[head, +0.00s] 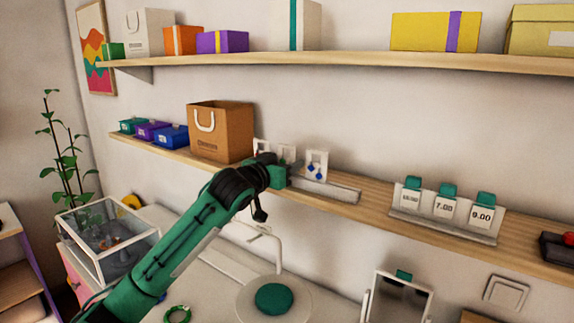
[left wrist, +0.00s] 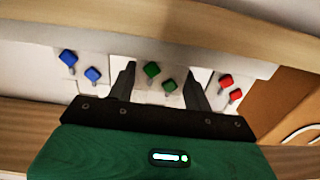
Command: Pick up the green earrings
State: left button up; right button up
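The green earrings (left wrist: 152,69) hang on a white card in the left wrist view. My left gripper (left wrist: 160,88) is open, with one dark finger on each side of the green pair. I cannot tell whether the fingers touch the card. In the head view my left gripper (head: 282,174) is at the lower shelf's card stand and hides the green earrings. The blue earrings (left wrist: 80,66) and the red earrings (left wrist: 230,88) hang on cards to either side. The blue pair also shows in the head view (head: 315,171). My right gripper is out of view.
A brown paper bag (head: 221,132) stands left of the earring cards on the lower shelf (head: 376,196). A price-tag stand (head: 443,232) is to the right. The upper shelf (head: 330,61) runs above. A white lamp stand (head: 273,299) is below.

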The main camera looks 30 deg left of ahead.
aim_at(286, 158)
pick_arm(q)
jog(key=c, duration=0.3)
jog(key=shift+c, duration=0.2)
jog(key=shift+r, duration=0.1)
jog(key=shift+r+b, duration=0.35)
jog(key=shift+r, duration=0.45)
notch_tip(286, 158, up, 6)
jog(key=shift+r+b, duration=0.1)
jog(key=shift+b, duration=0.7)
jog(key=shift+r, duration=1)
